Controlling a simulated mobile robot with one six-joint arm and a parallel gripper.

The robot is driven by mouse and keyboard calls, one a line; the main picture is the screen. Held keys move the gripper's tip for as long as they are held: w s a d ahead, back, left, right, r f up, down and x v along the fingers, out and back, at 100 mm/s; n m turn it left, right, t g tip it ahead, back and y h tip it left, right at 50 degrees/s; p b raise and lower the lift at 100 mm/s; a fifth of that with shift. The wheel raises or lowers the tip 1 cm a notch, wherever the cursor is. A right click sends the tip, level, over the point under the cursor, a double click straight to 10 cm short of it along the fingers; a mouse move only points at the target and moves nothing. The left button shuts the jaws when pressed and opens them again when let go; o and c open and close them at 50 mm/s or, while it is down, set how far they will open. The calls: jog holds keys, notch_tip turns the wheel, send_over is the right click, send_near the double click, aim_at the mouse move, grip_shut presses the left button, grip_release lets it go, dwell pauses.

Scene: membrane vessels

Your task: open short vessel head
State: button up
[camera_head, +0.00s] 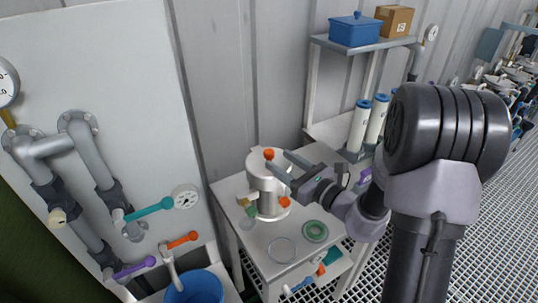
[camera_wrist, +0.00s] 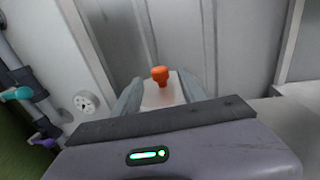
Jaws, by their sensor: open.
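The short vessel (camera_head: 271,190) is a white cylinder standing on a small white table. An orange knob (camera_head: 269,154) sits on top of its head, and an orange fitting (camera_head: 285,202) shows low on its side. My gripper (camera_head: 277,161) is open, with its two grey fingers reaching from the right at the height of the vessel's top. In the wrist view, the orange knob (camera_wrist: 160,75) stands upright in the gap between the fingers (camera_wrist: 162,95), on a pale surface. Contact between fingers and knob cannot be made out.
A clear ring (camera_head: 282,250) and a green-centred disc (camera_head: 315,231) lie on the table (camera_head: 250,262) in front of the vessel. A blue bucket (camera_head: 194,288), a teal valve handle (camera_head: 149,209) and an orange handle (camera_head: 183,240) are at the left. Tall white cylinders (camera_head: 359,127) stand behind right.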

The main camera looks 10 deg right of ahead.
aim_at(273, 156)
jog(key=x, duration=0.5)
jog(key=shift+w+a, duration=0.1)
jog(key=shift+w, duration=0.05)
grip_shut()
dwell(1.2)
